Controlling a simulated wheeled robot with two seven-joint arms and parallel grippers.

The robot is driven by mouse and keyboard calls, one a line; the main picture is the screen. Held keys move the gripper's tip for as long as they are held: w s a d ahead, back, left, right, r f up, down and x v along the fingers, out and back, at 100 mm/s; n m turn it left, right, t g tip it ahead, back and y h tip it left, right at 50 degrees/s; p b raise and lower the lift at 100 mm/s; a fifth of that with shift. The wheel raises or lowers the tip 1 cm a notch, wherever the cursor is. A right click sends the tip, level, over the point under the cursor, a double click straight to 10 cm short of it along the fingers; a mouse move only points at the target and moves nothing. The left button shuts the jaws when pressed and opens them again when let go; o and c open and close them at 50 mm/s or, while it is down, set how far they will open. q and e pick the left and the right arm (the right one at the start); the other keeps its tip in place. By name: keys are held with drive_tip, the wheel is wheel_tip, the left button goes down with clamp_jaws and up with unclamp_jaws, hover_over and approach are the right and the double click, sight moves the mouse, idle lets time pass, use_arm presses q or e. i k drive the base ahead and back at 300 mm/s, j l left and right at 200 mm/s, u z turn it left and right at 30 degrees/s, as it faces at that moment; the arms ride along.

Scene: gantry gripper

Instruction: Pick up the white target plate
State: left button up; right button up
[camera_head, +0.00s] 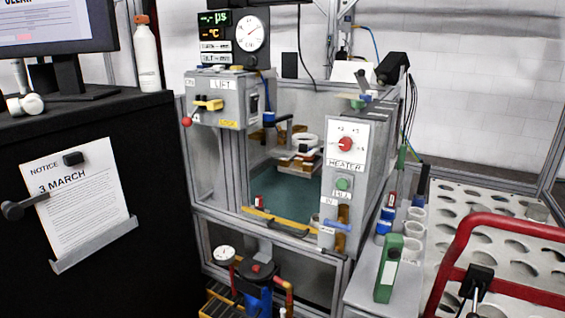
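No white target plate can be told apart with certainty. Inside the framed machine, a small pale stacked piece (298,158) with red parts sits above the teal bath floor (290,196). A white ring-shaped piece (306,141) is just behind it. Both are small and partly hidden by the machine's frame and heater box. Neither of my grippers can be made out in the head view.
A LIFT box (219,84) with a red-knobbed lever and a HEATER box (346,146) flank the bath opening. A yellow-edged bar (280,219) crosses its front. A black cabinet (150,230) stands left. A perforated table (490,215) and red rail (462,240) stand right.

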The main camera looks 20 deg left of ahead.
sight(303, 149)
drive_tip(key=i+j+u, duration=0.1)
drive_tip(key=u, duration=0.3)
drive_tip(key=i+j+u, duration=0.15)
drive_tip(key=u, duration=0.2)
drive_tip(key=i+j+u, duration=0.1)
drive_tip(key=u, duration=0.3)
drive_tip(key=i+u, duration=0.15)
drive_tip(key=u, duration=0.25)
